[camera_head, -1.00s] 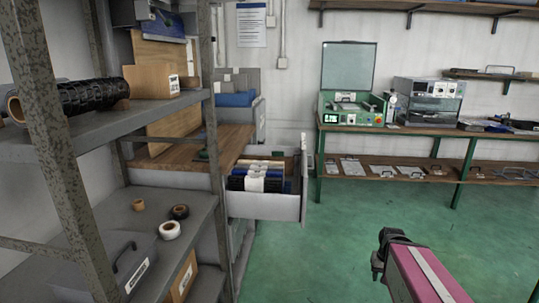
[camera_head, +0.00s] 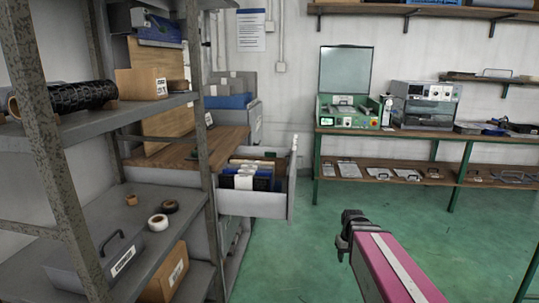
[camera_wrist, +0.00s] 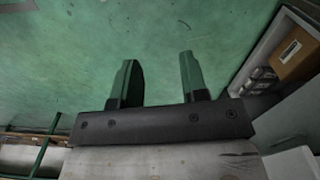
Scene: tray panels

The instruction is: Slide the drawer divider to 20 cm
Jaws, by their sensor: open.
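An open grey drawer (camera_head: 262,203) sticks out from the cabinet under a wooden worktop, left of centre in the head view. It holds upright blue, dark and white items packed close together. I cannot make out the divider among them. My gripper (camera_head: 347,222) is to the right of the drawer and well apart from it, over the green floor. In the wrist view my gripper (camera_wrist: 157,72) has its two fingers spread with nothing between them.
A metal shelf rack (camera_head: 50,150) with tape rolls (camera_head: 158,222) and a grey toolbox (camera_head: 112,252) stands at the near left, partly in front of the cabinet. A green bench (camera_head: 390,133) with instruments stands at the back right. Green floor between is clear.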

